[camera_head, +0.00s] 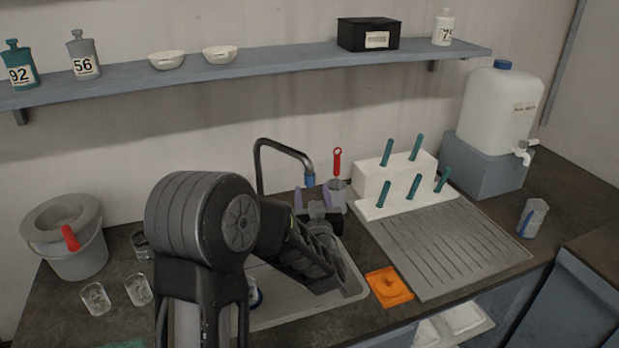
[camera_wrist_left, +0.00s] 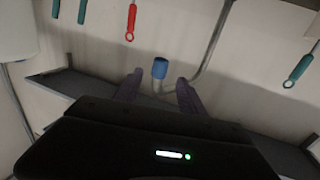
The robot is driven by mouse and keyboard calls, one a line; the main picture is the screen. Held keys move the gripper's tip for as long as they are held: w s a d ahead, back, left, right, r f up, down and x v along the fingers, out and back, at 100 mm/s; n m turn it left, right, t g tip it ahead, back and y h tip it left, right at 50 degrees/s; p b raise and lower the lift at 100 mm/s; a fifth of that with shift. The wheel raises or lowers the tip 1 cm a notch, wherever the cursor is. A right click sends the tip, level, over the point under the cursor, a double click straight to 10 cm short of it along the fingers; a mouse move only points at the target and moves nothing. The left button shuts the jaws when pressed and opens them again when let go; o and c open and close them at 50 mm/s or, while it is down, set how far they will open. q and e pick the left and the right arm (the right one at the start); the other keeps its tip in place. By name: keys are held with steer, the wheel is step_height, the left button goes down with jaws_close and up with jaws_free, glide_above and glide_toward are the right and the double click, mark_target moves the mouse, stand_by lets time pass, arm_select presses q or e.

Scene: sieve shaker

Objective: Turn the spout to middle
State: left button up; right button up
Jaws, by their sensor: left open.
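The spout (camera_head: 285,146) is a dark bent pipe rising behind the sink (camera_head: 292,312), with a blue tip (camera_head: 309,181). In the head view it arches toward the right. In the left wrist view the pipe (camera_wrist_left: 215,45) comes in from the top and its blue tip (camera_wrist_left: 160,68) shows between and beyond the fingertips. My left gripper (camera_head: 313,196) is open, with purple fingers just below the blue tip in the head view. In the left wrist view the gripper (camera_wrist_left: 158,88) looks empty. I cannot tell whether a finger touches the spout. My arm hides much of the sink. My right gripper is not in view.
A red-handled tool (camera_head: 337,163) stands close right of my gripper. A white rack (camera_head: 375,182) with teal-handled tools and a grooved drainboard (camera_head: 462,250) lie further right. An orange piece (camera_head: 388,287) lies by the sink. A grey bucket (camera_head: 78,258) and glasses stand left.

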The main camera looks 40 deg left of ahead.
mark_target(310, 181)
arm_select(q)
steer(key=p+x, duration=0.1)
steer(key=x, duration=0.6)
steer(key=shift+w+a+p, duration=0.1)
steer(key=shift+a+p, duration=0.05)
steer(key=shift+p, duration=0.2)
steer(key=shift+c, duration=0.5)
jaws_close()
stand_by(0.5)
